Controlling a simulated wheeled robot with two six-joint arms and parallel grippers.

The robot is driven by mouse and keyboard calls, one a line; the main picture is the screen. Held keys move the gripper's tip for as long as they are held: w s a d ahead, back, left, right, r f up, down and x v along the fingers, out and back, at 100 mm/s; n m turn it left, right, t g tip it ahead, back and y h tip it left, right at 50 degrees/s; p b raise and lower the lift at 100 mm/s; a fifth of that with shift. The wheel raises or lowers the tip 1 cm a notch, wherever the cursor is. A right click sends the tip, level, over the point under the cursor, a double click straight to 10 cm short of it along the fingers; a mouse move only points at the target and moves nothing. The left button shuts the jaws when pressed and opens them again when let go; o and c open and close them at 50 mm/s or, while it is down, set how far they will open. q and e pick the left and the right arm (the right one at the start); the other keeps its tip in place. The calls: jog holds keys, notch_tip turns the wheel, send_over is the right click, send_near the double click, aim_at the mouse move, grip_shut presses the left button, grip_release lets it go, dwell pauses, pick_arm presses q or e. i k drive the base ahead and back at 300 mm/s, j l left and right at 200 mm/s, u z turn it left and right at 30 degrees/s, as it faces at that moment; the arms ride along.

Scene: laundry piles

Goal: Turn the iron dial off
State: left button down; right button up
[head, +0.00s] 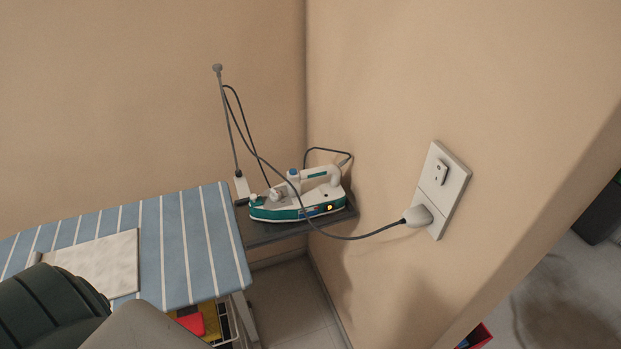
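The iron (298,205), white with a teal base, rests on a dark grey ledge (283,233) at the right end of the ironing board. A small pale round knob (276,195) at its left front may be the dial; its setting is too small to read. A small orange-yellow light (330,208) shows on the iron's side. The cord runs from the iron over a thin upright rod to a plug (416,217) in the wall socket (440,189). Neither of my grippers shows in the head view.
The ironing board (200,246) has a blue and white striped cover with a folded cream cloth (98,263) on it. Walls stand close behind and right of the iron. Red and yellow items (196,321) sit under the board.

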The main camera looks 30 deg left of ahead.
aim_at(274, 196)
jog(key=k+j+z, duration=0.6)
jog(key=k, duration=0.3)
jog(key=j, duration=0.1)
